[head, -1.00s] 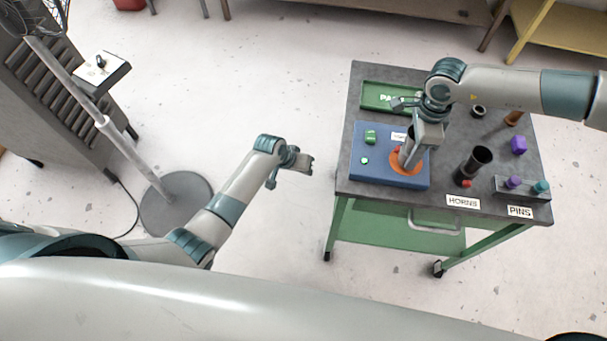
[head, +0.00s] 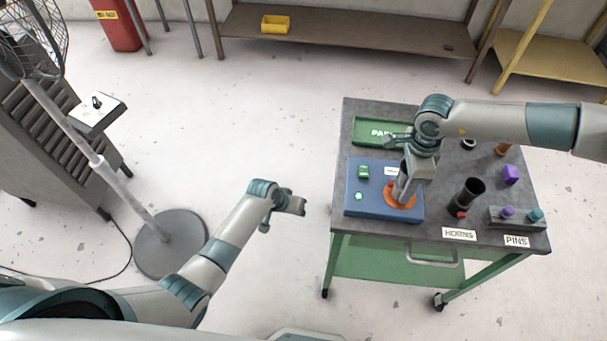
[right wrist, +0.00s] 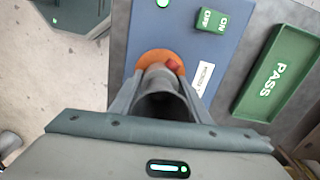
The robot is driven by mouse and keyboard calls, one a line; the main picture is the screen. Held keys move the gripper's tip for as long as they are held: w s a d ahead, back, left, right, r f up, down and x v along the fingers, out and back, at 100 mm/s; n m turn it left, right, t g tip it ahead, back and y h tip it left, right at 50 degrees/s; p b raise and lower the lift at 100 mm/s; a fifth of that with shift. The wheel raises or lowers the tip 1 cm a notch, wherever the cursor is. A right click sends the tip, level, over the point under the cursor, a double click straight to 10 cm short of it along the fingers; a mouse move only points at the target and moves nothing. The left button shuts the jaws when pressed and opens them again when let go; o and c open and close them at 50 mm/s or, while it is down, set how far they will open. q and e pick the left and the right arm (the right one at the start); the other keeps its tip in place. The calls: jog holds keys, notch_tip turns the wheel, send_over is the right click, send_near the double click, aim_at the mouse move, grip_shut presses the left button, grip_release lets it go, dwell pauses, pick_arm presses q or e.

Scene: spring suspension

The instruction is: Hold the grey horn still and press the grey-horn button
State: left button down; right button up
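The grey horn (head: 401,187) stands on an orange ring (head: 403,203) on the blue box (head: 363,206). In the right wrist view the grey horn (right wrist: 163,92) is between the fingers, its dark mouth facing the camera. A red button (right wrist: 172,65) shows at its far side, beside the orange ring; no finger covers it. My right gripper (head: 403,180) is shut on the horn from above. In the head view it hides part of the horn. My left gripper (head: 285,212) is open and empty in the air, left of the cart and apart from the box.
The blue box carries a green ON/OFF switch (head: 364,172) and a small green light (head: 359,196). A green PASS tray (head: 365,140) lies behind. A black horn (head: 467,195), a purple block (head: 510,174) and a pin rack (head: 495,218) stand to the right.

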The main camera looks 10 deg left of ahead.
jog(key=o, duration=0.4)
jog(key=shift+o, duration=0.2)
notch_tip(320, 180, up, 12)
jog(key=shift+w, duration=0.15)
dwell(0.3)
jog(key=shift+a+f, duration=0.1)
